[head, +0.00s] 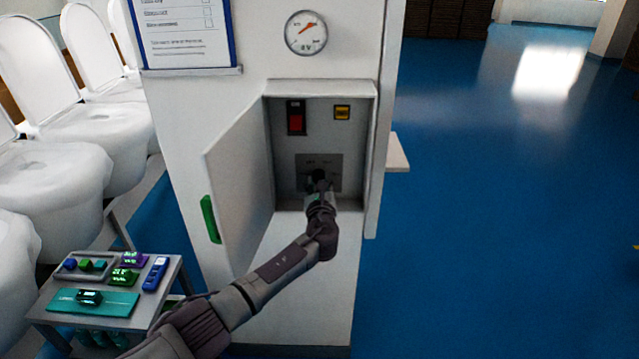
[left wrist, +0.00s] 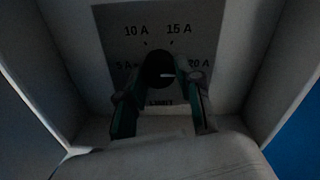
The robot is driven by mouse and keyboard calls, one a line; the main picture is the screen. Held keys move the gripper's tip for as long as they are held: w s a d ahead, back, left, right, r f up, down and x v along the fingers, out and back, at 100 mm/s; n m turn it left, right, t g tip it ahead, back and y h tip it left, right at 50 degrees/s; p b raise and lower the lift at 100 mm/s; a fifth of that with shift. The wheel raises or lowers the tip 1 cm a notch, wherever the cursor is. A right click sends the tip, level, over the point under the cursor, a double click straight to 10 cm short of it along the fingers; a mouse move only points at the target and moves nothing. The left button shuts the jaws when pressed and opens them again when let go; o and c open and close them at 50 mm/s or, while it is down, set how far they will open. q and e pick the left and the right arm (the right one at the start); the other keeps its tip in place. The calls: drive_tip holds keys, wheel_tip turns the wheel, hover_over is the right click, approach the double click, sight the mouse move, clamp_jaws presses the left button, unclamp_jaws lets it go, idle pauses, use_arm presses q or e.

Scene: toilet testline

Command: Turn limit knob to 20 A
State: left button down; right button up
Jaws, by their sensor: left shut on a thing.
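The limit knob (left wrist: 158,66) is round and black, on a grey plate (left wrist: 205,25) marked 5 A, 10 A, 15 A and 20 A, with LIMIT below. A short pale mark on the knob points right, roughly toward the 20 A label. In the left wrist view my left gripper (left wrist: 158,82) has one finger on each side of the knob and is shut on it. In the head view my left gripper (head: 319,186) reaches into the open cabinet and hides most of the knob. My right gripper is not in view.
The cabinet door (head: 238,185) with a green handle (head: 210,219) stands open at the left. A red switch (head: 296,118) and a yellow part (head: 342,112) sit above the plate. A gauge (head: 306,33) is above the cabinet. A side table (head: 55,318) carries several small devices. The blue floor at right is clear.

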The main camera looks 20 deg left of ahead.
use_arm(q)
drive_tip(key=shift+f, duration=0.1)
drive_tip(key=c, duration=0.8)
unclamp_jaws()
drive_tip(key=shift+o, duration=0.2)
drive_tip(key=v, duration=1.2)
